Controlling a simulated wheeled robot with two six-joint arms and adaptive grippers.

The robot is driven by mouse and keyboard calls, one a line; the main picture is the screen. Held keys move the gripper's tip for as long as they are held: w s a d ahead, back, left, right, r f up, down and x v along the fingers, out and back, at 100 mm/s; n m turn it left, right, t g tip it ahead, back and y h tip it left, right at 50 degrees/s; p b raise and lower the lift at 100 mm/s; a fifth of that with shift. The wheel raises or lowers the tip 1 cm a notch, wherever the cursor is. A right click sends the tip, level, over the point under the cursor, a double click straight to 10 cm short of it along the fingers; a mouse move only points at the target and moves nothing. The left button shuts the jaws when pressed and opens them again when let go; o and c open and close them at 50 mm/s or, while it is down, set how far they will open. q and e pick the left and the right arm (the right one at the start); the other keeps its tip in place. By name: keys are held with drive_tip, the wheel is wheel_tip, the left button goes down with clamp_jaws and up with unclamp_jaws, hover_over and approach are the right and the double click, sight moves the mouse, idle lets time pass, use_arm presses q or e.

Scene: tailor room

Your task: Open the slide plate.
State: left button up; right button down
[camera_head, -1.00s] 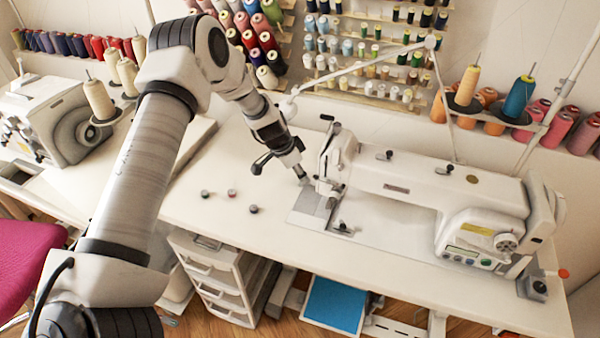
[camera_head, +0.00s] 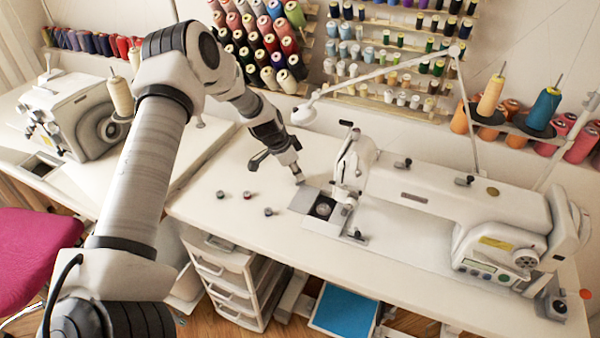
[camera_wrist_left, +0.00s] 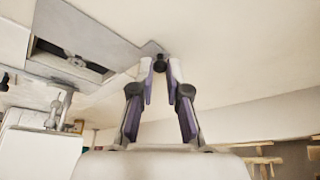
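The slide plate (camera_head: 305,200) is a flat grey metal plate in the sewing machine's bed. It is slid to the left, and the opening (camera_head: 323,209) beside it shows a round metal part. The wrist view shows the plate (camera_wrist_left: 120,28) next to the dark opening (camera_wrist_left: 75,62). My left gripper (camera_head: 299,182) is at the plate's far left edge. In the wrist view its fingertips (camera_wrist_left: 161,68) are a little apart near the plate's corner, with a small dark round thing between or behind them. Contact with the plate cannot be told. My right gripper is out of view.
The white sewing machine (camera_head: 450,205) stands right of the plate. Small dark bobbins (camera_head: 247,195) lie on the table to the left. A second machine (camera_head: 75,115) stands at far left. Thread racks (camera_head: 400,65) line the wall. The table's front left is mostly clear.

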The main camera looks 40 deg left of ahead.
use_arm(q)
drive_tip(key=o, duration=0.3)
drive_tip(key=v, duration=1.2)
drive_tip(key=shift+a, duration=0.15)
